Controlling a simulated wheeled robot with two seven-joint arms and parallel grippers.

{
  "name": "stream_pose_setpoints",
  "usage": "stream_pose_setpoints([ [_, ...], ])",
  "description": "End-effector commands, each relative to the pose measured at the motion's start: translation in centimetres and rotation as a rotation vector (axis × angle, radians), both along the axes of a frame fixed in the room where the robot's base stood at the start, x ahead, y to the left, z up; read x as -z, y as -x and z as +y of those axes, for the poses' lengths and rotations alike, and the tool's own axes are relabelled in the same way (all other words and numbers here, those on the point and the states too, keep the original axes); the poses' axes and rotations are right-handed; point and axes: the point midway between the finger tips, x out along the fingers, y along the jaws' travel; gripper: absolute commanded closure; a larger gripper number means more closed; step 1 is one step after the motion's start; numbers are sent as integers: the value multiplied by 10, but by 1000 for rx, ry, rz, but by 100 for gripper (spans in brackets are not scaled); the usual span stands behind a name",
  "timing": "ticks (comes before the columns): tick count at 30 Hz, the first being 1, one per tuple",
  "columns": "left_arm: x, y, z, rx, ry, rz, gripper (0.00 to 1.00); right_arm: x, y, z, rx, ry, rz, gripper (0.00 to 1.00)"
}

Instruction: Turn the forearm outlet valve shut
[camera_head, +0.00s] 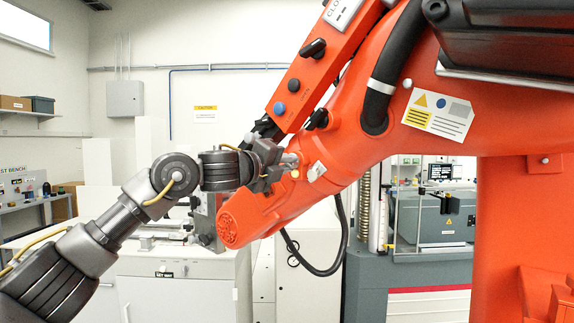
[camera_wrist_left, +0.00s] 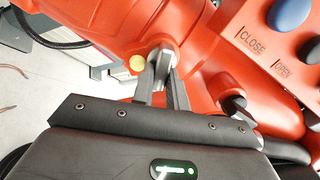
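The forearm outlet valve shows in the left wrist view as a small silver handle (camera_wrist_left: 162,58) on the orange forearm. My left gripper (camera_wrist_left: 164,78) has its two grey fingers close together, with the handle between their tips. In the head view my left gripper (camera_head: 287,163) reaches in from the left to the side of the orange forearm (camera_head: 320,165). The fingers and wrist hide most of the valve there. A yellow round part (camera_wrist_left: 137,62) sits just left of the handle. My right gripper is not in view.
An orange control panel (camera_wrist_left: 265,45) marked CLOSE and OPEN, with a blue button (camera_wrist_left: 290,13), is close at the right in the wrist view. A black cable loop (camera_head: 340,245) hangs below the forearm. A white cabinet (camera_head: 185,270) stands behind my left arm.

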Motion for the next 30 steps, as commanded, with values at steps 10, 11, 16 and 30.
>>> stream_pose_setpoints([
  [10,1,0,-1,1,0,2,64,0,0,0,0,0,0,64],
  [11,1,0,-1,0,0,2,64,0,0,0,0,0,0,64],
  [16,2,6,4,2,1,-1,64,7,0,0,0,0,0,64],
  [30,4,70,58,1,-1,-2,64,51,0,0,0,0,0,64],
])
